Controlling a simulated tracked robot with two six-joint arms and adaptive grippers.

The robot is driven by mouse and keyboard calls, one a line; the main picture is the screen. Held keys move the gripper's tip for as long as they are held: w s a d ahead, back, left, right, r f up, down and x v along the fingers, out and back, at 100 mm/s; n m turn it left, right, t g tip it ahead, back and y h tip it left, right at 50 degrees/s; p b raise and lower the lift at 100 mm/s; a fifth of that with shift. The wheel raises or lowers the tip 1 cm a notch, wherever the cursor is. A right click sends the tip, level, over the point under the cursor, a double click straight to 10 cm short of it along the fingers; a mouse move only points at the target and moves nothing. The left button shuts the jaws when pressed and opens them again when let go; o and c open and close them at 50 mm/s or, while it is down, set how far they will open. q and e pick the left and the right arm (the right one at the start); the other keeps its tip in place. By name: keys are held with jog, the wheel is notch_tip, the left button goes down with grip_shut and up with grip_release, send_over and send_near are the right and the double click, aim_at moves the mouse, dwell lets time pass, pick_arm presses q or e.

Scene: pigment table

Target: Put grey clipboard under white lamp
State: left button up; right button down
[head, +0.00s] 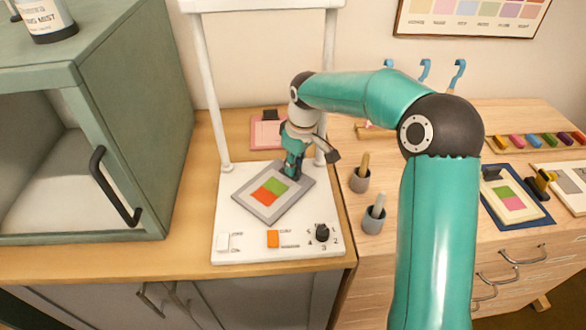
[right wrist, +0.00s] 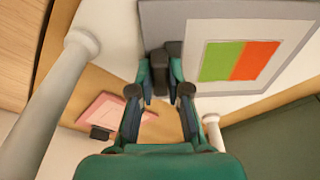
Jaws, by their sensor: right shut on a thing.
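The grey clipboard (head: 249,206) carries a white sheet with a green and an orange patch. In the head view it lies turned at an angle over the base of the white lamp (head: 230,245), between the lamp's posts. My right gripper (head: 293,170) is shut on the clipboard's dark clip at its far right edge. In the right wrist view the fingers (right wrist: 160,75) close on the clip, with the clipboard (right wrist: 163,28) beyond. I cannot tell whether the clipboard touches the base. My left gripper is not in view.
A pink clipboard (head: 264,134) lies behind the lamp. A green cabinet (head: 160,150) with a dark handle stands left. Grey cups (head: 373,221) stand right of the lamp. A blue clipboard (head: 528,218) lies farther right. The lamp's posts (head: 212,100) flank the base.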

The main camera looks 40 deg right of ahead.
jog(key=c, duration=1.1)
grip_release()
jog(key=shift+f, duration=0.1)
jog(key=shift+c, duration=0.2)
notch_tip(320, 180, up, 12)
jog(key=s, duration=0.2)
jog(key=shift+d+p, duration=0.25)
jog(key=shift+p, duration=0.1)
jog(key=shift+w, duration=0.1)
